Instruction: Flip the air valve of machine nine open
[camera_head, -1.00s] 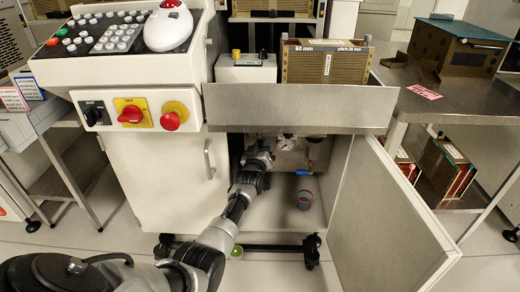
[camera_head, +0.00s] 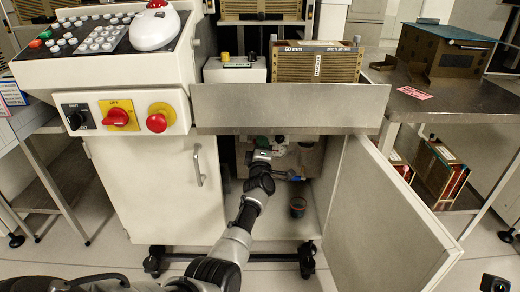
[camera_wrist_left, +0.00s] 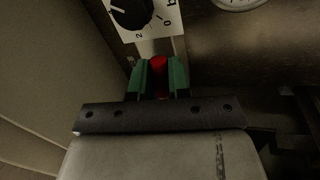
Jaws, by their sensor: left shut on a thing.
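The machine's lower cabinet is open, with its door (camera_head: 385,225) swung out to the right. My left gripper (camera_head: 279,146) reaches inside it at the back panel. In the left wrist view, the green fingers of my left gripper (camera_wrist_left: 160,80) are shut on a red handle (camera_wrist_left: 159,63), most of which they hide. The handle sits just below a black dial (camera_wrist_left: 130,12) on a white numbered plate. A blue lever (camera_head: 295,178) shows lower on the panel in the head view. I cannot read a machine number. My right gripper is not in view.
A metal tray (camera_head: 290,108) with a brown magazine (camera_head: 316,64) overhangs the opening. A control panel (camera_head: 125,112) is on the left. A steel table (camera_head: 430,95) stands on the right.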

